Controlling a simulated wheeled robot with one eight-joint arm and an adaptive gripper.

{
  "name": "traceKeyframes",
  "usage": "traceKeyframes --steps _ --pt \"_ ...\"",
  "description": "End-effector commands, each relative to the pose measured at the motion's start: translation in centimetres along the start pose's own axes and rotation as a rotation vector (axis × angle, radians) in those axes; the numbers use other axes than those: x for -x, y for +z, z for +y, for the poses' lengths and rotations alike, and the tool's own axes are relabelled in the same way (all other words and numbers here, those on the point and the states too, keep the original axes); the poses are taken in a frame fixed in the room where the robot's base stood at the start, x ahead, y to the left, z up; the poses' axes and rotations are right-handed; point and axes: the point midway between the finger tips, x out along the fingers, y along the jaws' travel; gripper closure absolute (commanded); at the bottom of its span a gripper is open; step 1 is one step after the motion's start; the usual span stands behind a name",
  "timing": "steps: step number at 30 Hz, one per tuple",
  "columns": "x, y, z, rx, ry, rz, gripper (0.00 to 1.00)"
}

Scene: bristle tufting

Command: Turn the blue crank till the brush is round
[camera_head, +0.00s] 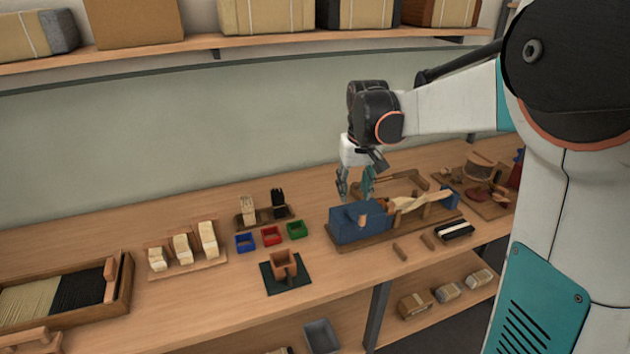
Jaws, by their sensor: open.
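A blue housing (358,224) stands on a wooden base (385,234) on the bench. A small brownish knob shows on its front face, perhaps the crank handle. A pale wooden piece (425,202), possibly the brush, extends to the right from the housing, and its bristles cannot be made out. My gripper (355,191) points down just above the blue housing, with its teal fingers apart and empty. Whether the fingertips touch the housing cannot be told from this view.
Blue (246,242), red (271,235) and green (296,229) small bins sit left of the housing. A wooden holder on a dark mat (285,276) and a bristle tray (60,301) stand further left. Small wooden pieces lie before the base. A boxed shelf (250,43) hangs above.

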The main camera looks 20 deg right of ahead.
Motion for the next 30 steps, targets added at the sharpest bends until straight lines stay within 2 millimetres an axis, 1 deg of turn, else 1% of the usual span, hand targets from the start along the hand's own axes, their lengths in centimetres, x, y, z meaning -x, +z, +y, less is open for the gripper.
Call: traceKeyframes --steps 1,6,9,12,15,20,23,30 --pt "-0.3 -1.4 0.8 -0.011 0.001 -0.02 0.6" --pt "-2.6 -4.6 3.4 -0.044 0.0 -0.089 0.6" --pt "-3.9 -5.9 4.6 -0.059 -0.001 -0.121 0.6" --pt "-5.0 -6.7 5.5 -0.07 -0.002 -0.145 0.6" --pt "-5.6 -7.1 6.0 -0.076 -0.003 -0.158 0.6" --pt "-6.7 -7.0 6.2 -0.078 -0.003 -0.164 0.6" --pt "-7.9 -6.8 6.2 -0.078 -0.003 -0.163 0.6" --pt "-12.5 -6.1 6.1 -0.078 -0.003 -0.163 0.6"
